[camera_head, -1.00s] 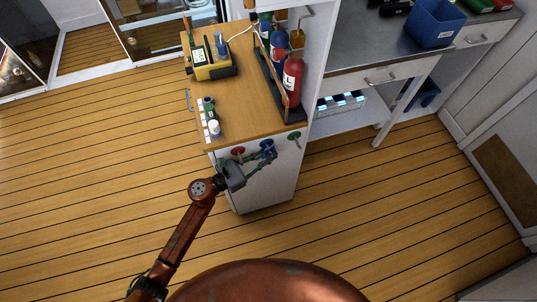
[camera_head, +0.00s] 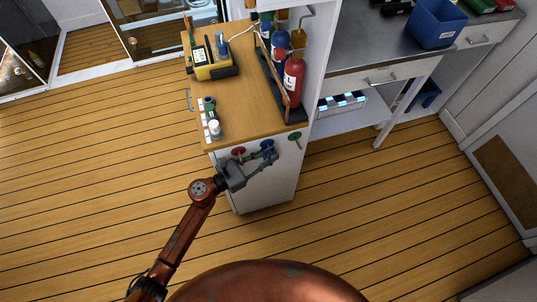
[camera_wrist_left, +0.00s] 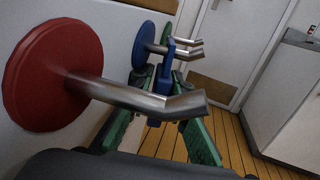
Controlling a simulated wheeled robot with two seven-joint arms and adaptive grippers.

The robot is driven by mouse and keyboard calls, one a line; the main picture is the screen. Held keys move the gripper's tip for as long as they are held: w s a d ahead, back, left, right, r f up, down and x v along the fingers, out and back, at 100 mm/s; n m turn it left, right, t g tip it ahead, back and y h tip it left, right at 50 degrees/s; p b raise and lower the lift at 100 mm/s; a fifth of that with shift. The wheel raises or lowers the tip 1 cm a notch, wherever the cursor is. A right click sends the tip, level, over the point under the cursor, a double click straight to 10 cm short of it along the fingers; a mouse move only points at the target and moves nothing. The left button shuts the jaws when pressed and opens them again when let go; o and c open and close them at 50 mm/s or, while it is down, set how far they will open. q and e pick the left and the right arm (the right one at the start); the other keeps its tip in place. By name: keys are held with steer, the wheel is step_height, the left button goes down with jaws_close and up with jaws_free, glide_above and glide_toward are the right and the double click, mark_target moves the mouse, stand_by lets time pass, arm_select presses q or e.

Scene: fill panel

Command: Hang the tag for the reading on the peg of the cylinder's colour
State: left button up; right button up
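My left gripper (camera_head: 267,156) is at the cabinet front by the blue peg (camera_head: 267,146). Its green-padded fingers (camera_wrist_left: 162,80) stand apart in the left wrist view. A small blue tag (camera_wrist_left: 166,66) is between the fingertips, at the blue peg (camera_wrist_left: 144,46); whether its loop is around the peg is unclear. The red peg (camera_wrist_left: 60,78) is closest to the wrist camera, and it also shows in the head view (camera_head: 238,152). The green peg (camera_head: 295,136) is to the right. A red cylinder (camera_head: 293,82) and a blue cylinder (camera_head: 280,44) stand in a rack. My right gripper is not visible.
On the wooden cabinet top (camera_head: 245,105) stand a yellow instrument (camera_head: 214,68), a white-capped item (camera_head: 215,129) and a dark green item (camera_head: 209,104). A metal bench (camera_head: 370,45) with a blue bin (camera_head: 434,22) is at right. The floor in front is clear.

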arm_select(q)
steer(key=shift+o, duration=1.3)
steer(key=shift+w, duration=0.1)
steer(key=shift+a, duration=0.35)
steer(key=v, duration=0.7)
steer(key=shift+s, duration=0.4)
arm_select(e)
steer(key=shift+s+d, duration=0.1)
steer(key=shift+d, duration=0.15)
